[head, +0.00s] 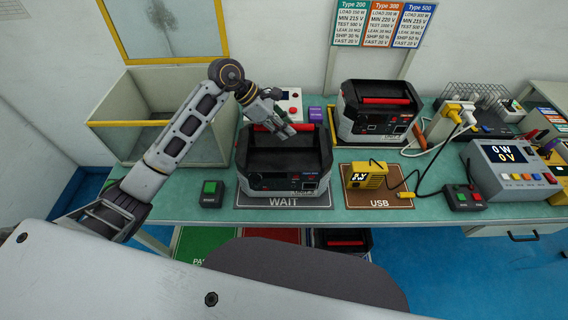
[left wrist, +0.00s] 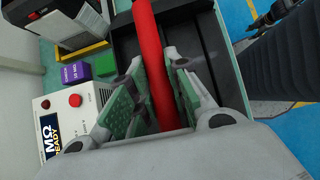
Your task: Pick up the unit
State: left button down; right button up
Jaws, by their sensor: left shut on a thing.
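A black and light-grey unit (head: 284,182) stands on the grey WAIT mat (head: 283,201) in the middle of the bench. My left gripper (head: 281,129) reaches down over its top from the left. In the left wrist view the gripper's green-padded fingers lie on both sides of a red handle bar (left wrist: 153,45) and are shut on it.
A similar unit (head: 376,125) stands behind to the right. A power supply (head: 507,171) is farther right. An open yellow-rimmed bin (head: 160,122) is left. A green-button box (head: 211,194) and purple block (head: 315,115) are nearby.

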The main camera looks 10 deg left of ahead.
pick_arm(q)
jog(key=shift+w+r, duration=0.15)
jog(key=shift+r, duration=0.2)
pick_arm(e)
jog(key=shift+a, duration=0.3)
pick_arm(q)
jog(key=shift+r, duration=0.15)
jog(key=shift+w+r, duration=0.1)
jog(key=shift+r, duration=0.05)
jog(key=shift+r+b, duration=0.5)
jog(key=shift+r, duration=3.9)
jog(key=shift+r+b, duration=0.25)
jog(key=shift+b, duration=0.05)
pick_arm(e)
jog(key=shift+d+f, duration=0.1)
jog(key=shift+f, duration=0.7)
pick_arm(q)
jog(key=shift+r, duration=0.2)
pick_arm(e)
jog(key=shift+d, duration=0.1)
